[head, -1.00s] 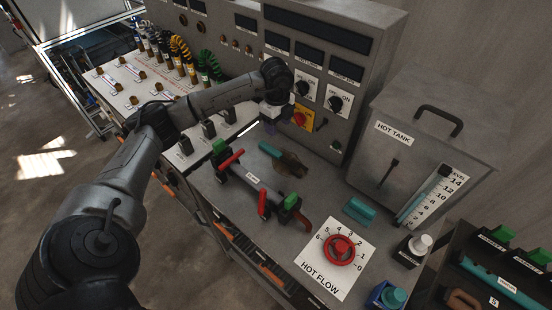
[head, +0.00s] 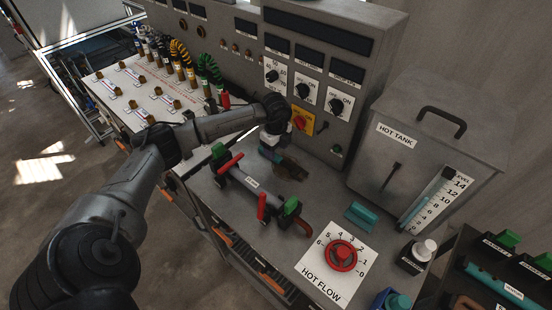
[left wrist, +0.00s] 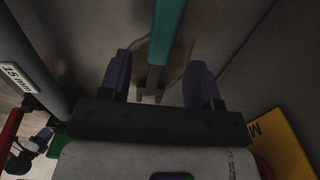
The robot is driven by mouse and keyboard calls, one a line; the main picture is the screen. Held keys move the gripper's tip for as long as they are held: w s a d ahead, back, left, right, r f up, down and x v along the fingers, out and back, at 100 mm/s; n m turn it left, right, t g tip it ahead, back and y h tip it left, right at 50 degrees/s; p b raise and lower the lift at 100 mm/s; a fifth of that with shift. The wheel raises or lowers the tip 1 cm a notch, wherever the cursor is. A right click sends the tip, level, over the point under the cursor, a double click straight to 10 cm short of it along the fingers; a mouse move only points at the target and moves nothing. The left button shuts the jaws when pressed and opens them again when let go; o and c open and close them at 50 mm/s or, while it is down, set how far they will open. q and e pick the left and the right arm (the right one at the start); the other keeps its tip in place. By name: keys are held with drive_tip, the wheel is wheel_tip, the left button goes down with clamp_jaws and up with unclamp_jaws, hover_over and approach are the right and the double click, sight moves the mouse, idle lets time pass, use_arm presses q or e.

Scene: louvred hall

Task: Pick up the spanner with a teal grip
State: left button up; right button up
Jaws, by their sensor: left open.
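The spanner lies on the grey bench top; its teal grip (head: 268,156) shows just under my left gripper in the head view. In the left wrist view the teal grip (left wrist: 167,30) runs down from the top edge, and a narrow grey shaft continues from it between the fingers. My left gripper (left wrist: 158,70) is open, with one dark purple finger on each side of the shaft; I see no contact. In the head view this gripper (head: 279,138) is small and partly hidden by its own wrist. My right gripper is not in view.
A labelled grey pipe with red handles and green clamps (head: 253,184) stands close in front. A brown piece (head: 291,168) lies beside the spanner. The control panel with a yellow switch plate (head: 303,119) rises behind. A teal block (head: 361,216) and red valve wheel (head: 340,255) are rightward.

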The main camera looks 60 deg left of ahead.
sight(281, 162)
use_arm(q)
wheel_tip(281, 162, down, 4)
drive_tip(key=shift+r, duration=0.25)
clamp_jaws()
idle(0.4)
